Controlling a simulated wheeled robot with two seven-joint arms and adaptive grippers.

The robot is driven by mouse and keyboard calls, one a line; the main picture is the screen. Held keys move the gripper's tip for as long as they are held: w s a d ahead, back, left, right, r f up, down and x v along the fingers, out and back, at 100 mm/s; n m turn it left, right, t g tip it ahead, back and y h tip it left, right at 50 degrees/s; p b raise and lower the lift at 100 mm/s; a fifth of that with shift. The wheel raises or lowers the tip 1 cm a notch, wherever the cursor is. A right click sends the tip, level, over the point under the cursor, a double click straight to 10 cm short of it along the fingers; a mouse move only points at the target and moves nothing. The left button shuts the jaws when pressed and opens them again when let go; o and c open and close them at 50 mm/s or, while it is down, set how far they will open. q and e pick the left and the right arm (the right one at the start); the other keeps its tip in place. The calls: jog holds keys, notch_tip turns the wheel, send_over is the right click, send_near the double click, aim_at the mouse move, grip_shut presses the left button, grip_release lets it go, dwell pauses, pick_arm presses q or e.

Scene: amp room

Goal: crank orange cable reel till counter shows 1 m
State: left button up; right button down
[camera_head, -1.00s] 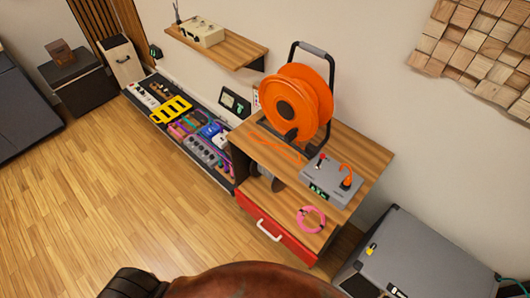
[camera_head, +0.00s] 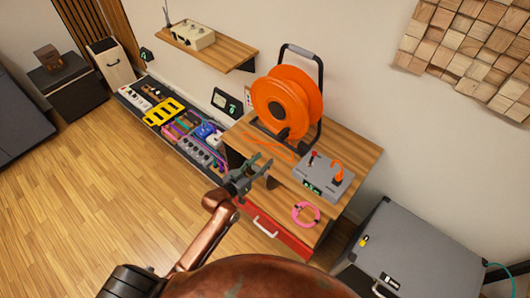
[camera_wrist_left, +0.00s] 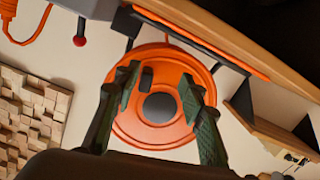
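The orange cable reel (camera_head: 276,104) stands upright in its black frame with a grey top handle, on a wooden-topped cabinet (camera_head: 352,152). Its round orange face with a dark hub (camera_wrist_left: 160,107) and a small dark knob (camera_wrist_left: 146,78), perhaps the crank handle, shows in the left wrist view. A grey counter box (camera_head: 323,175) with a small green display sits right of the reel; I cannot read its digits. My left gripper (camera_head: 254,174) is open and empty, in front of the cabinet, apart from the reel; its fingers (camera_wrist_left: 160,85) frame the reel's face in the wrist view. My right gripper is not in view.
A pink cable coil (camera_head: 305,214) lies near the cabinet's front edge, above a red drawer (camera_head: 272,230) with a white handle. A pedalboard (camera_head: 182,125) lies on the left. A grey case (camera_head: 412,250) stands at right. Open wooden floor lies at left.

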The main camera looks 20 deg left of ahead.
aim_at(279, 139)
pick_arm(q)
jog(key=shift+t+h, duration=0.4)
jog(key=shift+t, duration=0.3)
jog(key=w+d+r+b, duration=0.1)
jog(key=w, duration=0.2)
jog(key=w+d+r+b, duration=0.1)
jog(key=w+r, duration=0.1)
jog(key=w, duration=0.1)
jog(key=w+d+r+b, duration=0.1)
jog(key=w, duration=0.3)
jog(key=shift+d+r, duration=0.2)
jog(key=shift+d, duration=0.2)
jog(key=shift+x, duration=1.25)
jog(key=shift+c, duration=0.5)
grip_shut()
